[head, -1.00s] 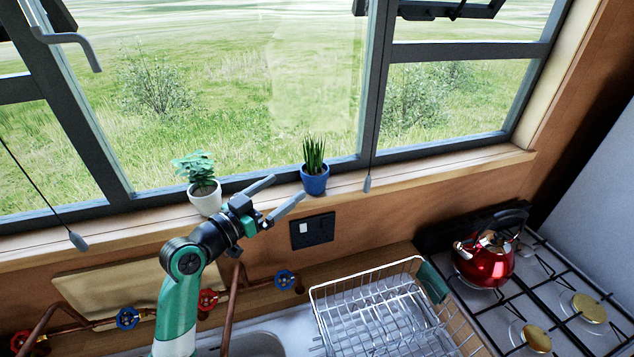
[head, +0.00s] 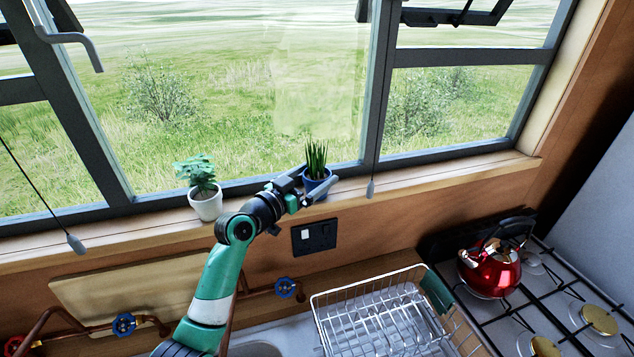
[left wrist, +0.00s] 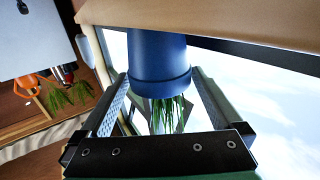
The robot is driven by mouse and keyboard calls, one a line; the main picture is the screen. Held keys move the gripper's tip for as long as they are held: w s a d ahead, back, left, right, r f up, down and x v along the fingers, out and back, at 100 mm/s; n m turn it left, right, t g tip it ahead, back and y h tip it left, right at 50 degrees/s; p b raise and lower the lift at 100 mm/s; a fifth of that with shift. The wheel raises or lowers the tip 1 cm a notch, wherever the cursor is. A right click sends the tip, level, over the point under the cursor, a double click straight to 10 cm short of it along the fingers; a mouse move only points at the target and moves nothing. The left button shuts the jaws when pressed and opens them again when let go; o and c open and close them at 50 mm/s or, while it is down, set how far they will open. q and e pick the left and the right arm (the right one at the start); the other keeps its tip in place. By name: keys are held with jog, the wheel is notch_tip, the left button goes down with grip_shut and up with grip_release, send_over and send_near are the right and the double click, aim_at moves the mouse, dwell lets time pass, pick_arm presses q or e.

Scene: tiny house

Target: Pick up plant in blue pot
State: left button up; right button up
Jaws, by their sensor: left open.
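The plant in the blue pot (head: 316,160) stands upright on the wooden window sill, near the window's middle post. In the left wrist view the blue pot (left wrist: 158,62) appears upside down, with green leaves (left wrist: 168,113) below its rim. My left gripper (head: 314,185) is open, with one finger on each side of the pot. In the left wrist view, gaps show between the fingers (left wrist: 158,95) and the pot, mainly on the left. Part of the pot is hidden behind the gripper in the head view. My right gripper is not in view.
A leafy plant in a white pot (head: 206,204) stands on the sill (head: 440,177) to the left, close to my arm. A wire dish rack (head: 380,320) and a red kettle (head: 489,268) on the stove are below right.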

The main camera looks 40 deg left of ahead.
aim_at(318, 157)
pick_arm(q)
jog(key=shift+c, duration=0.3)
jog(key=c, duration=1.1)
jog(key=shift+c, duration=0.2)
jog(key=shift+r, duration=0.1)
jog(key=shift+s+d+r, duration=0.15)
jog(key=shift+r, duration=0.4)
notch_tip(318, 157, up, 6)
jog(key=shift+r+p, duration=0.1)
jog(key=shift+p, duration=0.4)
jog(key=d, duration=0.1)
jog(key=s+d, duration=0.1)
jog(key=shift+s+d, duration=0.3)
jog(key=shift+d, duration=0.05)
jog(key=s+d+p, duration=0.7)
jog(key=s+d, duration=0.1)
jog(key=d, duration=0.6)
jog(key=shift+s+f+p, duration=0.25)
jog(key=shift+s+p, duration=0.05)
